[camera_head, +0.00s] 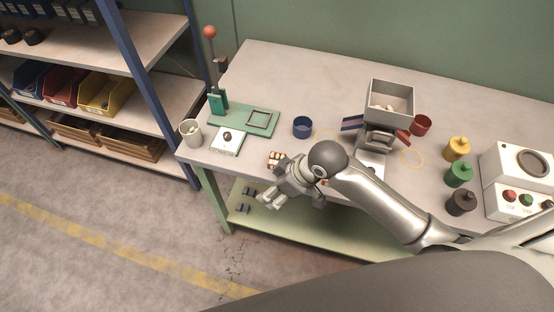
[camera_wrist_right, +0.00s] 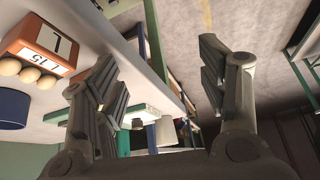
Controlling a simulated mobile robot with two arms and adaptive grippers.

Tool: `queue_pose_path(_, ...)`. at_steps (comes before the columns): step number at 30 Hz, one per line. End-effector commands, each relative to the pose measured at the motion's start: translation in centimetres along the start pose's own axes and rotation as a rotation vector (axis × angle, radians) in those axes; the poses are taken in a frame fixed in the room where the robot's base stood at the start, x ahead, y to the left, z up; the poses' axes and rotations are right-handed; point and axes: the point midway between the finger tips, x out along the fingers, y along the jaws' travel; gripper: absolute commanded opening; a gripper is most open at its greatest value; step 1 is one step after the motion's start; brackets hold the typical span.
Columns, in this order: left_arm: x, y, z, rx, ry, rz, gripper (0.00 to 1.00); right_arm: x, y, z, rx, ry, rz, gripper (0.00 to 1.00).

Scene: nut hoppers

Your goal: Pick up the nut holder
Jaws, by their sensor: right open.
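The forearm hides part of the table edge. My left gripper is not in view.
A blue cup (camera_head: 302,127), green fixture (camera_head: 236,122) and pale cup (camera_head: 190,132) stand nearby. A grey hopper (camera_head: 390,100) stands behind my arm. Yellow, green and dark containers and a control box (camera_head: 518,170) are at the right. Shelving is at the left.

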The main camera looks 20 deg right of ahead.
Motion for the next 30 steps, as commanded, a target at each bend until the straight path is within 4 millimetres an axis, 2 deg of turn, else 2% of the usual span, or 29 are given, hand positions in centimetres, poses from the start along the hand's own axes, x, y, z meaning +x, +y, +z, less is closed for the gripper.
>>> queue_pose_path(3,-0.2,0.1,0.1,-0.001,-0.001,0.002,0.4,-1.3,1.8,-2.0,-0.092,-0.009,-0.019,0.66)
queue_pose_path(7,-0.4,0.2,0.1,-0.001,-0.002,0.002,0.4,-3.1,3.9,-3.4,-0.173,-0.036,-0.042,0.66)
queue_pose_path(12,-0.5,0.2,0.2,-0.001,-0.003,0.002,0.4,-5.9,7.0,-4.3,-0.23,-0.08,-0.062,0.66)
queue_pose_path(18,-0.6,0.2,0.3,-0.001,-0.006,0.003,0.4,-8.0,9.0,-4.7,-0.241,-0.105,-0.074,0.66)
queue_pose_path(22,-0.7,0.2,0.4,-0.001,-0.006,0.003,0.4,-7.5,9.1,-4.6,-0.241,-0.11,-0.08,0.66)
queue_pose_path(30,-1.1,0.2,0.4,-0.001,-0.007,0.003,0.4,-3.5,8.9,-4.1,-0.24,-0.11,-0.079,0.66)
